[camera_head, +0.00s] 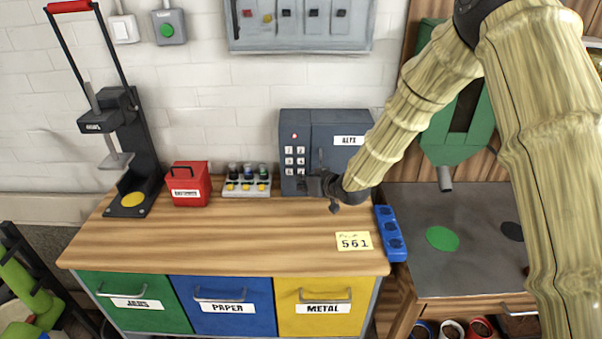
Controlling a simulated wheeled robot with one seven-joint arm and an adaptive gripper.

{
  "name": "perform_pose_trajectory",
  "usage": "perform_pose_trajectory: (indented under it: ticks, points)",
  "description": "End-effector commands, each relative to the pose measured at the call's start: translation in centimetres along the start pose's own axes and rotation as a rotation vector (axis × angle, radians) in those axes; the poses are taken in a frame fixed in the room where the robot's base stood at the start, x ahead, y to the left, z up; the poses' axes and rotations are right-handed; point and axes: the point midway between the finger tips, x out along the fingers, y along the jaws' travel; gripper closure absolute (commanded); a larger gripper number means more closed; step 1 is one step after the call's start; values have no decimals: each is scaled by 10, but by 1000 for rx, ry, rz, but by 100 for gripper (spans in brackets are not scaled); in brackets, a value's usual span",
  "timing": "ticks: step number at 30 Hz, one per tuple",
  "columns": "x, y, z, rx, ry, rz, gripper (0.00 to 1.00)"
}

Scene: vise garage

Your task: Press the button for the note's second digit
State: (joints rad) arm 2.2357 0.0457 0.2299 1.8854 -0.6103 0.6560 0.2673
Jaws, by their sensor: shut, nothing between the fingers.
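A yellow note (354,241) lies on the wooden bench top near its right front and reads 561, so its second digit is 6. A dark grey-blue safe (356,125) with a white name label stands at the back of the bench. Its keypad (294,158) of small white buttons is on the left of its front, with a small red mark above it. The digits on the buttons are too small to read surely. My gripper (314,184) is shut and empty, at the keypad's lower right. It hides part of the safe's lower front; I cannot tell whether it touches a button.
A red box (188,184) and a rack of small bottles (247,181) stand left of the safe. A black press (127,150) stands at the far left. A blue strip (390,233) is at the bench's right edge. The bench front is mostly clear.

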Motion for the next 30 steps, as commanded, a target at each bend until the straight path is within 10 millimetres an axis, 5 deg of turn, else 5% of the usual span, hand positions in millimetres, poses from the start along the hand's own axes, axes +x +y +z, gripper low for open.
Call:
perform_pose_trajectory:
  ticks: [30]
  points:
    - [-34, -25, 25, 0, -1, 0, 100]
